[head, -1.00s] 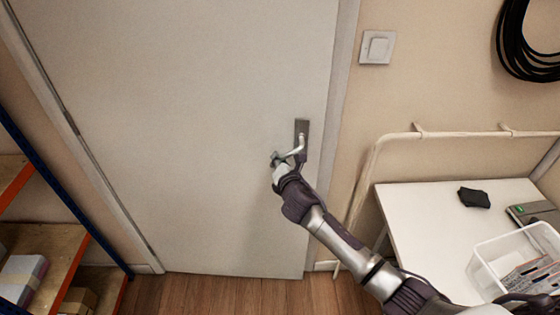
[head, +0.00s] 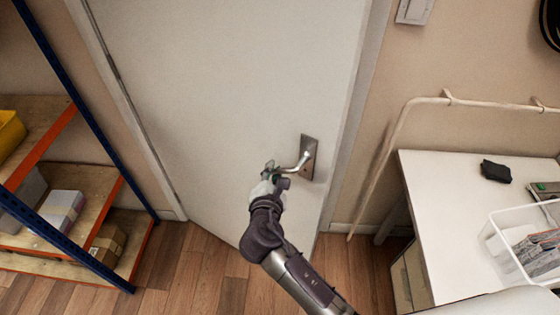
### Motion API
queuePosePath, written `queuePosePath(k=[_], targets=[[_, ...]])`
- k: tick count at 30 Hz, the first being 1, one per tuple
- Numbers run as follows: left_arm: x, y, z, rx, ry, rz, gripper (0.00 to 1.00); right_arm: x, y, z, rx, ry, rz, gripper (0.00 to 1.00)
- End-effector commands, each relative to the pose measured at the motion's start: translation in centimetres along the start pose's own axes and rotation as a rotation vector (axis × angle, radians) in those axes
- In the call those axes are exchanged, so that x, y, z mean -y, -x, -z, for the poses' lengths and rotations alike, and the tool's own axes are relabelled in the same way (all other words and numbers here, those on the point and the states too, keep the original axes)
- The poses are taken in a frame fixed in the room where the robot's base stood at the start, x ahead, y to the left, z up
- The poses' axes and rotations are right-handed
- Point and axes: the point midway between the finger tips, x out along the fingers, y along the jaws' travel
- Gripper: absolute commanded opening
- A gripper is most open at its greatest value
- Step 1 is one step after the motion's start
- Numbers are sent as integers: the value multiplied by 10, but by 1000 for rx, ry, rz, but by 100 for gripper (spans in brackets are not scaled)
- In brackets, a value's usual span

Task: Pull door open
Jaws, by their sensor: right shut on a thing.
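The white door (head: 215,80) fills the middle of the head view. It stands slightly ajar, its handle-side lower corner swung toward me away from the frame. Its metal lever handle (head: 298,164) sits on a dark plate (head: 309,150) near the door's right edge and points left. My right gripper (head: 272,172) is shut on the lever's free end. The gripper partly hides that end. My left gripper is not in view.
A blue and orange shelf (head: 95,165) with boxes stands at the left. A white table (head: 440,200) with a white bin (head: 497,240) and a dark item (head: 495,171) stands at the right, beside a cream pipe rail (head: 400,125). Wooden floor (head: 205,265) is clear before the door.

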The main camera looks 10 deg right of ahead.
Motion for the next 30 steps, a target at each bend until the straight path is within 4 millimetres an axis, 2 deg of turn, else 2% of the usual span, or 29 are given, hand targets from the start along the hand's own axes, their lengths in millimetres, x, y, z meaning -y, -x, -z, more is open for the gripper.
queuePosePath(k=[2,6,7,11,17,23,26,30], targets=[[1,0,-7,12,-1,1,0,1,-1,-1,2,1,1,0],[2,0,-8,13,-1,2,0,1,-1,-1,3,2,2,0],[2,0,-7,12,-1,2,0,1,-1,-1,4,2,2,20],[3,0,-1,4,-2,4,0,1,-1,-1,4,2,2,41],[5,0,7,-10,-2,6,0,0,-1,-2,4,2,1,41],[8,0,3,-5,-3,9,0,0,6,-1,3,2,0,41],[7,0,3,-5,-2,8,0,1,20,0,0,2,1,41],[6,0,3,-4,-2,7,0,1,50,0,0,2,2,41]])
